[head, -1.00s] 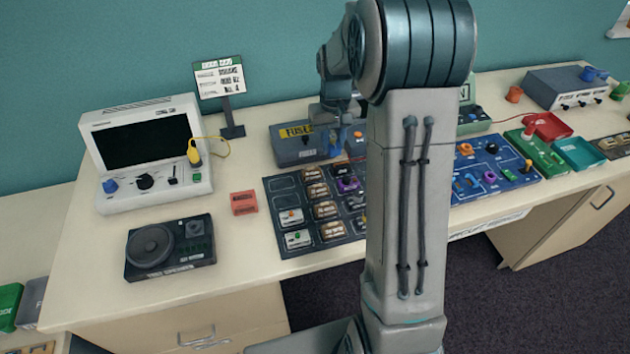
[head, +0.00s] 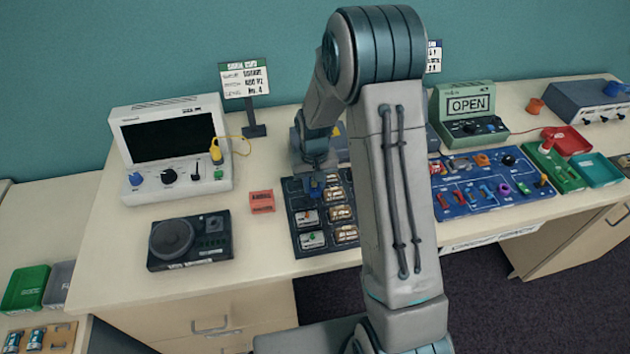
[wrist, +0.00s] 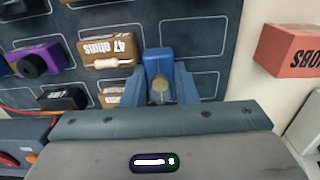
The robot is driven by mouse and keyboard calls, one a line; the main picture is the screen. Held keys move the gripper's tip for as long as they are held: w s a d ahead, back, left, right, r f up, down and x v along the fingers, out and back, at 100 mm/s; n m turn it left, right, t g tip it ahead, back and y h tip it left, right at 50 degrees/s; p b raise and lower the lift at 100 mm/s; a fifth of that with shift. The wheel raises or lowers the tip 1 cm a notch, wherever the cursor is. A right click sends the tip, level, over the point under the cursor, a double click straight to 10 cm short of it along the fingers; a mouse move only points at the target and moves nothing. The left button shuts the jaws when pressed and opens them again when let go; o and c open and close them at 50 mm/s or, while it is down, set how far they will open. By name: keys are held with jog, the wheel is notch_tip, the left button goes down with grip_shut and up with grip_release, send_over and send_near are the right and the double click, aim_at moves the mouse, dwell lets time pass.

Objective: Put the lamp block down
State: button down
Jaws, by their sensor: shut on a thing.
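The lamp block is a small blue block (wrist: 159,66) with a round tan spot on its near face. My gripper (wrist: 158,82) is shut on it, one finger at each side. In the head view my gripper (head: 315,176) points down at the upper left part of the dark parts mat (head: 301,242), with a bit of the blue block (head: 317,190) below it. In the wrist view the block is over the mat (wrist: 205,62), among white-outlined cells, and a "47 ohms" block (wrist: 108,48) is to its left. I cannot tell if it touches the mat.
A red-orange block (wrist: 290,50) labelled "...nobs" lies off the mat; it also shows in the head view (head: 261,201). A black device with a dial (head: 188,240) and a white screen unit (head: 172,150) stand left. A purple block (wrist: 38,60) sits on the mat.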

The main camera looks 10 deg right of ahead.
jog(key=shift+f, duration=0.1)
jog(key=c, duration=1.6)
grip_release()
jog(key=shift+f, duration=0.1)
jog(key=o, duration=0.5)
jog(key=shift+c, duration=0.2)
